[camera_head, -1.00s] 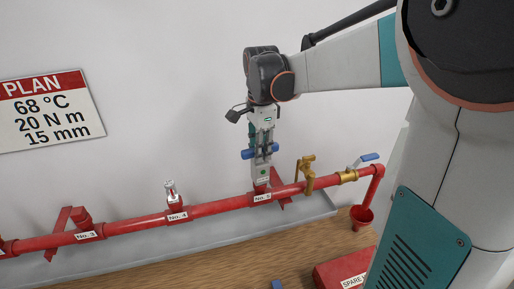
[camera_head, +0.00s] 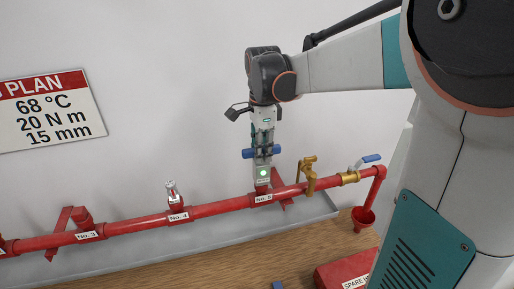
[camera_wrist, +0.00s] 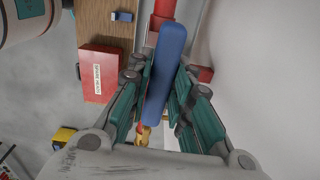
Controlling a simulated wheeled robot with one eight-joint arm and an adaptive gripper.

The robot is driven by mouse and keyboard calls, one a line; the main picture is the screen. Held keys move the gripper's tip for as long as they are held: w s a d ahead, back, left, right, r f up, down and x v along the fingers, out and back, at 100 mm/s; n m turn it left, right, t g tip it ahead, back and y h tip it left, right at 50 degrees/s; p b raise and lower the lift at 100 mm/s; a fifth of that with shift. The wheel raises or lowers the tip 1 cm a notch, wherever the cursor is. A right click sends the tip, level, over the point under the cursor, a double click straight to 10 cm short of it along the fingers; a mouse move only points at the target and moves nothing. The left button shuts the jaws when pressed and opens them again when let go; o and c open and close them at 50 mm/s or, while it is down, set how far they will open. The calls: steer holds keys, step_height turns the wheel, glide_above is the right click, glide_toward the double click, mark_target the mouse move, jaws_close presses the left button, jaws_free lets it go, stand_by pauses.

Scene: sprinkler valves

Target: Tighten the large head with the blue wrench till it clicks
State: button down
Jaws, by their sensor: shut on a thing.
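The blue wrench has a blue crossbar handle (camera_head: 248,154) and a pale grey body (camera_head: 263,182) below it, with a lit green light. It stands upright over the No. 5 outlet on the red pipe. My gripper (camera_head: 263,151) points down and is shut on the middle of the blue handle. In the wrist view the blue handle (camera_wrist: 168,58) runs between my two teal finger pads. The large head is not visible; the wrench body covers the top of the No. 5 outlet.
A small metal head (camera_head: 171,192) stands on outlet No. 4. A brass valve (camera_head: 308,176) and a blue-levered valve (camera_head: 350,177) are close right of the wrench. A red spare box (camera_head: 345,270) sits on the wooden bench (camera_head: 200,268). A plan sign (camera_head: 45,112) reads 20 N m.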

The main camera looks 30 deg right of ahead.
step_height(320, 180, up, 12)
steer(key=p, duration=0.7)
steer(key=shift+r+p, duration=0.2)
steer(key=shift+p, duration=0.2)
stand_by(0.4)
steer(key=s+a+p, duration=0.3)
steer(key=s, duration=1.3)
stand_by(0.5)
steer(key=shift+w+a, duration=0.1)
